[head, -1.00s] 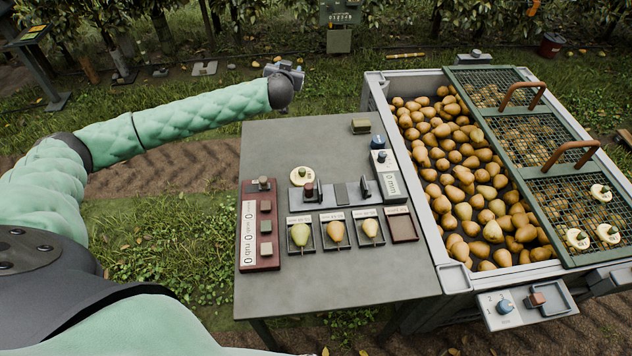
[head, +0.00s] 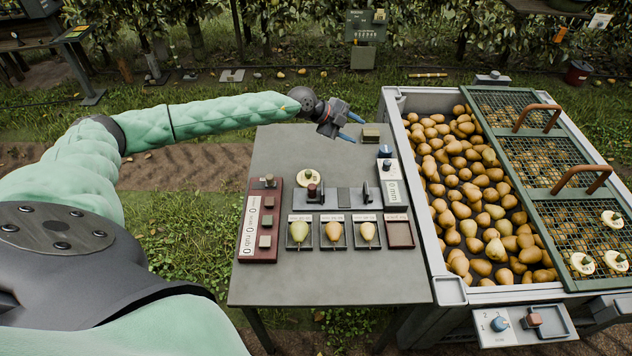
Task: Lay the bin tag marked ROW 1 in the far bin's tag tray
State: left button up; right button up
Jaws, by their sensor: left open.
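My left gripper (head: 351,128) is open and empty above the far edge of the grey table (head: 330,285), its blue fingertips pointing right, close to a small olive block (head: 370,134). A dark red rack (head: 261,220) on the table's left holds several small grip blocks beside a white marked strip. I cannot read ROW 1 on anything. A grey open tray (head: 552,322) sits on the panel at the bin's near side. My right gripper is out of view.
The bin (head: 397,130) full of pears stands right of the table, partly covered by a green mesh lid (head: 570,232) with brown handles. The table's near part is clear.

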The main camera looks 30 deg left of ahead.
pick_arm(q)
jog(key=s+a+f+m+g+y, duration=0.1)
jog(key=s+a+f+g+y, duration=0.25)
jog(key=f, duration=0.25)
jog(key=n+g+y, duration=0.1)
jog(key=g+y, duration=0.2)
jog(key=y, duration=0.2)
send_over(308, 171)
jog(key=shift+w+d+f+h, duration=0.1)
jog(key=shift+f+h, duration=0.05)
jog(key=shift+f, duration=0.4)
jog(key=shift+w+f+h, duration=0.1)
jog(key=shift+f, duration=0.4)
jog(key=shift+s+a+g, duration=0.2)
jog(key=shift+s+g, duration=0.05)
jog(key=shift+s, duration=0.1)
jog(key=shift+n, duration=0.3)
jog(key=shift+f, duration=0.25)
jog(key=shift+f+p, duration=0.5)
jog(key=shift+f, duration=0.7)
notch_tip(308, 171, down, 3)
jog(key=p, duration=0.2)
jog(key=shift+w+d+f+p, duration=0.15)
jog(key=shift+p, duration=0.2)
jog(key=shift+f, duration=0.8)
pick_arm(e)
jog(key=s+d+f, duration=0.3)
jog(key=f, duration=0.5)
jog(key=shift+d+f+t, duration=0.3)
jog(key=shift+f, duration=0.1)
